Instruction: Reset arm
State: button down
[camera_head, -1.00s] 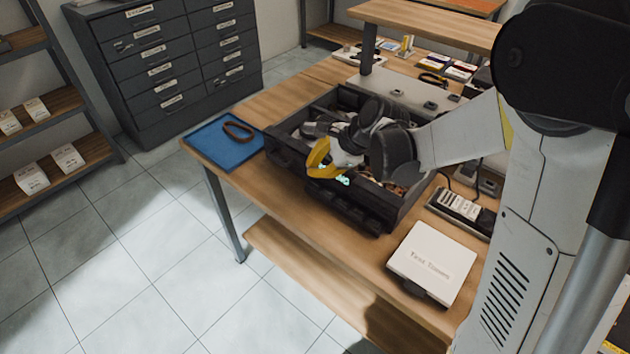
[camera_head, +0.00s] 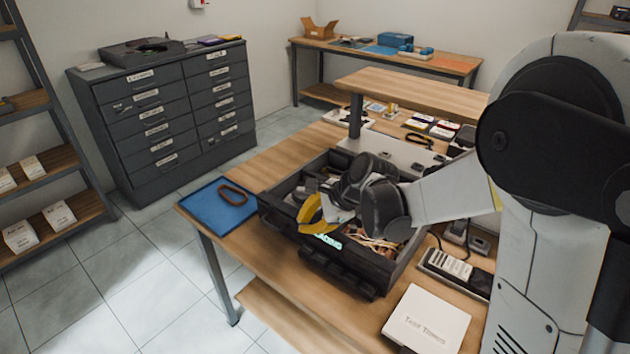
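My arm reaches in from the right over the workbench (camera_head: 275,165). My gripper (camera_head: 312,213) is at the arm's end, with a yellow part showing, over the open black case (camera_head: 345,262) on the bench. The arm's dark wrist joints hide part of the case's inside. The fingertips are too small and covered to show whether the gripper is open or shut, and I see nothing clearly held. Tan and greenish contents show inside the case near the gripper.
A blue mat (camera_head: 212,208) with a brown ring (camera_head: 236,194) lies at the bench's left end. A white box (camera_head: 428,318) sits at the front right. A raised wooden shelf (camera_head: 415,93) stands behind the case. A dark drawer cabinet (camera_head: 165,115) and open floor are to the left.

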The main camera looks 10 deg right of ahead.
jog(key=shift+s+r, duration=0.1)
jog(key=s+d+r+n+t+h, duration=0.1)
jog(key=s+d+r+n+h, duration=0.2)
jog(key=s+n, duration=0.5)
jog(key=s+d+r+n+t+h, duration=0.1)
jog(key=s+d+r+n, duration=0.5)
jog(key=s, duration=0.8)
jog(key=n+h, duration=0.1)
jog(key=n, duration=0.1)
jog(key=shift+s+d+n+t+h, duration=0.2)
jog(key=shift+n+t+h, duration=0.1)
jog(key=shift+n+h, duration=0.1)
jog(key=shift+r, duration=0.1)
dwell(2.2)
jog(key=w+a+f+n+g+y+p, duration=0.1)
jog(key=w+a+f+n+y+p, duration=0.1)
jog(key=w+n, duration=0.5)
jog(key=w+a+f+n+g+y+p, duration=0.1)
jog(key=w+f+n+y+p, duration=0.2)
jog(key=w+n, duration=0.5)
jog(key=shift+w+a+f+n+g+y+p, duration=0.2)
jog(key=shift+a+n+g+y+p, duration=0.15)
jog(key=shift+n, duration=1.75)
